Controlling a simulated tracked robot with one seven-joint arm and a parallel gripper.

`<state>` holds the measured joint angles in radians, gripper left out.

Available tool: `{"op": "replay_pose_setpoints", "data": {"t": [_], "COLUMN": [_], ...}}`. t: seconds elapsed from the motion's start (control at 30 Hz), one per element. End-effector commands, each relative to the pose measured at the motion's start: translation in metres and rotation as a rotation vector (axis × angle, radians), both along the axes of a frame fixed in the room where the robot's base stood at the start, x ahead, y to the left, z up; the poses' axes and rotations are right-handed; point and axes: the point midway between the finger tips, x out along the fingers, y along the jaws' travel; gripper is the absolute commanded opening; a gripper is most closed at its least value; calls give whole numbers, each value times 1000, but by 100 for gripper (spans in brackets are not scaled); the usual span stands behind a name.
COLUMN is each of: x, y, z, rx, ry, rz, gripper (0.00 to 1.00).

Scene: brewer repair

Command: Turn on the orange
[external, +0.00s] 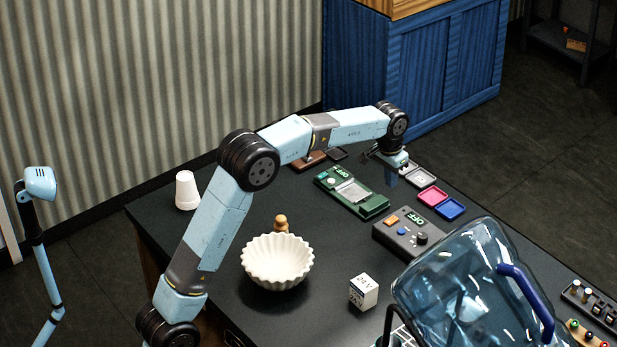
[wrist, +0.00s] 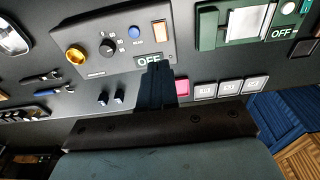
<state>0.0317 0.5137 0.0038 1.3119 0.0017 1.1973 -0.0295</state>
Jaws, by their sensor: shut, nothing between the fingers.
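The dark grey control box (external: 385,235) stands on the black table and carries an orange rectangular switch (external: 391,220), a blue button (external: 402,231), knobs and a display reading OFF (external: 415,217). The wrist view shows the same box (wrist: 90,28) with the orange switch (wrist: 158,33), blue button (wrist: 134,32), black knob (wrist: 107,48), yellow-orange knob (wrist: 75,53) and OFF display (wrist: 149,60). My gripper (external: 392,180) is shut and empty, pointing down above the table behind the box. In the wrist view its fingers (wrist: 156,70) overlap the box's display edge; I see no clear contact.
A green device (external: 350,192) also reads OFF. A pink pad (external: 432,197), a blue pad (external: 450,208) and white pads (wrist: 230,87) lie near my gripper. A large blue water jug (external: 450,290), a white fluted bowl (external: 277,262) and a labelled cube (external: 364,292) stand nearer the camera.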

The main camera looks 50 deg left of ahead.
Motion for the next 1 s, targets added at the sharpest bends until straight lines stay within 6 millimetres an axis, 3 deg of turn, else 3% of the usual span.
{"op": "replay_pose_setpoints", "data": {"t": [0.77, 1.0], "x": [14, 15], "y": [2, 2], "z": [2, -11], "rx": [0, 0], "ry": [-4, -1], "rz": [0, 0], "gripper": [0, 0]}}
